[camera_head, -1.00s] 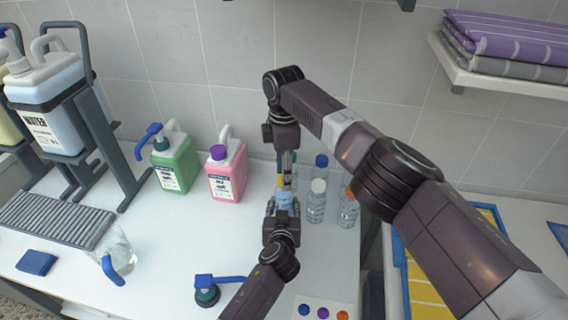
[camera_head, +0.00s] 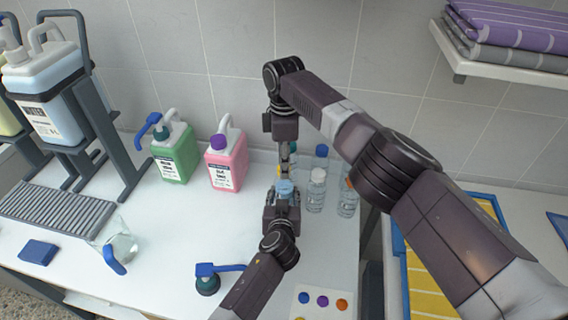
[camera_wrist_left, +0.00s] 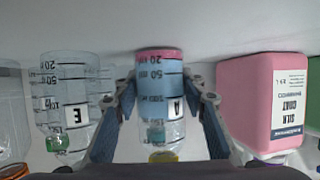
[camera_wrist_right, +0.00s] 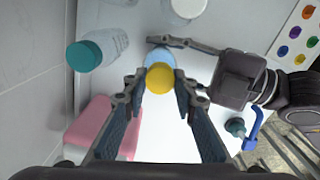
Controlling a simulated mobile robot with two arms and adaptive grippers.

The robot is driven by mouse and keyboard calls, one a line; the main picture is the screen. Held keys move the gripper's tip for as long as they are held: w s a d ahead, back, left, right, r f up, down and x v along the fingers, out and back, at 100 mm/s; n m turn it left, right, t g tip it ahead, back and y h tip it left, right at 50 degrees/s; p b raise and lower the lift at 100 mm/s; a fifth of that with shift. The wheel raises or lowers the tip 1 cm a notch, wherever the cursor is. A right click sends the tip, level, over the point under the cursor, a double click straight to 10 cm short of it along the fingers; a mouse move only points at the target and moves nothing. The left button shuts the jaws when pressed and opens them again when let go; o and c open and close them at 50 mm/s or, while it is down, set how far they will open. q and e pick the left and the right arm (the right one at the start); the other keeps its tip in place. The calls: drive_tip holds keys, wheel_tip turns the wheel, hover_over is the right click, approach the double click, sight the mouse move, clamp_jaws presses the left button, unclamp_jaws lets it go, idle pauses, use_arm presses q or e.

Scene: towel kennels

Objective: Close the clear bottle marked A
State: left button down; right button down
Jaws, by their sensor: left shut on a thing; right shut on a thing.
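The clear bottle marked A (camera_wrist_left: 160,95) shows inverted in the left wrist view, with blue and pink liquid inside. My left gripper (camera_head: 284,193) is shut around its body; its fingers lie on both sides in the left wrist view. A yellow cap (camera_wrist_right: 159,79) is between the fingertips of my right gripper (camera_wrist_right: 159,82), which is shut on it. The cap is in line with the bottle's mouth, and it also shows at the neck end in the left wrist view (camera_wrist_left: 163,157). I cannot tell whether it is seated.
Beside bottle A stand a white-capped bottle (camera_head: 316,192), a blue-capped one (camera_head: 321,160) and an orange-capped one (camera_head: 347,203). A pink jug (camera_head: 227,165) and a green jug (camera_head: 176,157) stand to the left. A loose pump (camera_head: 208,282) lies in front.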

drive_tip(key=m, duration=1.1)
drive_tip(key=shift+m, duration=0.4)
drive_tip(key=m, duration=0.4)
drive_tip(key=shift+a+m, duration=0.1)
drive_tip(key=shift+m, duration=0.2)
drive_tip(key=c, duration=1.5)
unclamp_jaws()
drive_tip(key=shift+r, duration=0.1)
wheel_tip(320, 180, up, 12)
